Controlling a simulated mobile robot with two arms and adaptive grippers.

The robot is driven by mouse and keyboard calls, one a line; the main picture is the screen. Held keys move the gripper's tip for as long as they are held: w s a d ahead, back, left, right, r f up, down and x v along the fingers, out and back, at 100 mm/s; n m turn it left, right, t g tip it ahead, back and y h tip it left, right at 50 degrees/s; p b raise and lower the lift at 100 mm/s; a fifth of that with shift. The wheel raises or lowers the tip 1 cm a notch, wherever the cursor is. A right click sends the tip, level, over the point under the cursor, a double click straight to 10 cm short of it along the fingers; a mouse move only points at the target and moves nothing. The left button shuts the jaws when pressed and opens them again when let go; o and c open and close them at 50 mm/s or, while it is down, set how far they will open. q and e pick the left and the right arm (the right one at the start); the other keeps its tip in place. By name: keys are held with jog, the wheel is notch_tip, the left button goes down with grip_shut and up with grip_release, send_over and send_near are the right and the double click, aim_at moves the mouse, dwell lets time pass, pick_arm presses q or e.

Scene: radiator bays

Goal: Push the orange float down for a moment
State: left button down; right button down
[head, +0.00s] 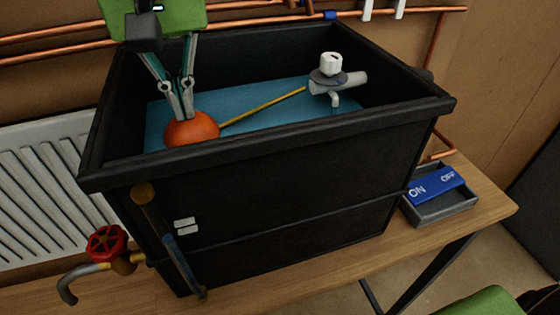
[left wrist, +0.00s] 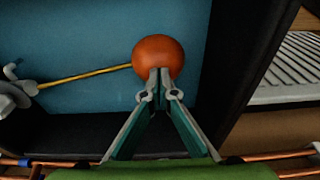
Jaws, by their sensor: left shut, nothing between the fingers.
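The orange float (head: 191,130) sits at the water surface (head: 255,106) in the front left of the black tank (head: 290,160). A brass rod (head: 262,106) joins it to a grey valve with a white cap (head: 332,72) at the tank's right. My left gripper (head: 182,112) is shut and empty, pointing down with its fingertips at the top of the float. In the left wrist view the fingertips (left wrist: 160,72) overlap the lower edge of the float (left wrist: 157,55); I cannot tell whether they touch it. The right gripper is not in view.
A blue ON/OFF rocker (head: 436,184) in a grey tray lies right of the tank on the wooden bench (head: 470,200). A red-wheeled tap (head: 108,244) sticks out at the lower left. A white radiator (head: 40,185) and copper pipes (head: 250,22) are behind. The tank walls rise around the float.

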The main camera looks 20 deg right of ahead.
pick_arm(q)
jog(key=shift+f, duration=0.35)
jog(key=shift+f+b, duration=0.3)
jog(key=shift+f, duration=0.15)
dwell(1.5)
notch_tip(320, 180, up, 4)
jog(key=p, duration=0.4)
jog(key=shift+r, duration=0.25)
jog(key=shift+r+p, duration=0.15)
jog(key=shift+p, duration=0.2)
jog(key=shift+r+p, duration=2.1)
jog(key=shift+r, duration=0.05)
jog(key=shift+r, duration=0.1)
